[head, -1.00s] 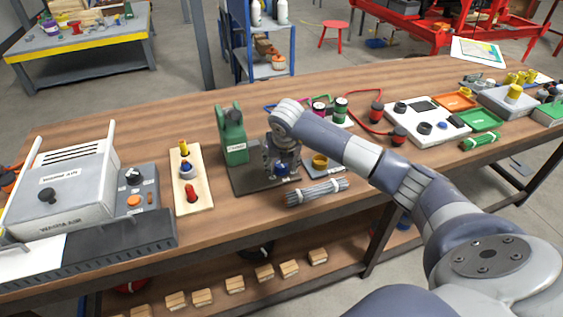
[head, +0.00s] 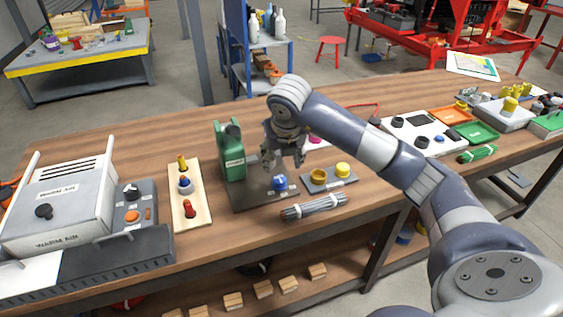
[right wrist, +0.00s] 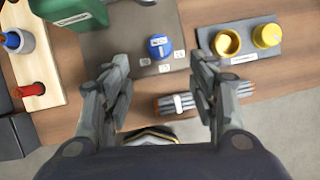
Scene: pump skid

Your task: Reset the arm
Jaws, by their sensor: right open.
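My right gripper (head: 284,158) is open and empty. It hangs above the bench, over the dark base plate (head: 247,198) of the green pump unit (head: 231,152). A blue knob (head: 280,182) stands on that plate, just below the fingers in the head view. In the right wrist view the open fingers (right wrist: 160,85) point toward the blue knob (right wrist: 159,46), which sits between and beyond them, apart from them. My right arm reaches in from the lower right. My left gripper is not in view.
A dark plate (head: 337,185) with two yellow round parts stands right of the pump. A bundle of grey rods (head: 314,207) lies in front. A wooden board (head: 201,213) with coloured pegs and the warm-air unit (head: 62,205) stand left. Trays fill the bench's right end.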

